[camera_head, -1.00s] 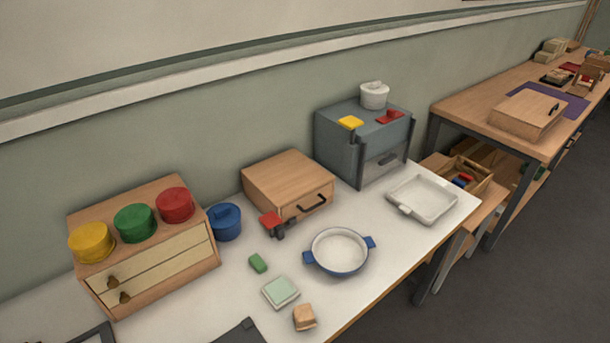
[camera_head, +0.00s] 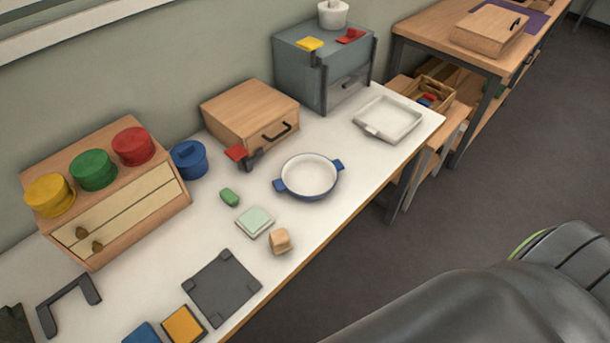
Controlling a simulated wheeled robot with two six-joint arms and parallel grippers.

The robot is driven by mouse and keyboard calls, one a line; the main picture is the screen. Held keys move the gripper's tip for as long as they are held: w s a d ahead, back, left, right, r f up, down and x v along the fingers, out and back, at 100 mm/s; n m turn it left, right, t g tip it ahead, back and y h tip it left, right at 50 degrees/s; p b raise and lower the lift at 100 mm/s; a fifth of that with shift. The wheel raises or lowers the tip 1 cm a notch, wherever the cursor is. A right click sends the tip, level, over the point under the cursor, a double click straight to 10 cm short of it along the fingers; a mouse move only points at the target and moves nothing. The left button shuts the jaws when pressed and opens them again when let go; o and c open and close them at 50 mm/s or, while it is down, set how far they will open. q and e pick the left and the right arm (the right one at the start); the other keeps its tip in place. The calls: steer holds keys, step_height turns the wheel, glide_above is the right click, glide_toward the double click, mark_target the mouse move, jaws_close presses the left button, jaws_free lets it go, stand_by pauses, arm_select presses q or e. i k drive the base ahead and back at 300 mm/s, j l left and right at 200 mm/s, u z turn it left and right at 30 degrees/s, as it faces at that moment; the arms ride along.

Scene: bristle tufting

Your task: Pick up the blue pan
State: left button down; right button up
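The blue pan (camera_head: 309,177) is a round shallow pan with a white inside, a blue outside and two blue side handles. It sits upright on the white table (camera_head: 330,226), right of centre in the head view, near the table's front edge. Nothing covers it. A dark grey rounded part with a green edge, likely one of my arm links, fills the lower right.
A white square tray (camera_head: 388,119) lies behind and right of the pan. A wooden box (camera_head: 250,112) and a red-topped clamp-like thing (camera_head: 238,154) stand behind it. A wooden block (camera_head: 280,241), pale green tile (camera_head: 255,222) and green block (camera_head: 229,197) lie left and in front.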

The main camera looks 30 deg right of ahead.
mark_target(308, 177)
steer(key=l, duration=0.95)
steer(key=l+u, duration=0.1)
steer(key=l, duration=0.85)
steer(key=k+l, duration=0.1)
steer(key=l, duration=0.9)
steer(key=k+l+u, duration=0.1)
steer(key=l, duration=1.8)
steer(key=i+j, duration=0.1)
steer(key=j, duration=1)
steer(key=i+j, duration=0.05)
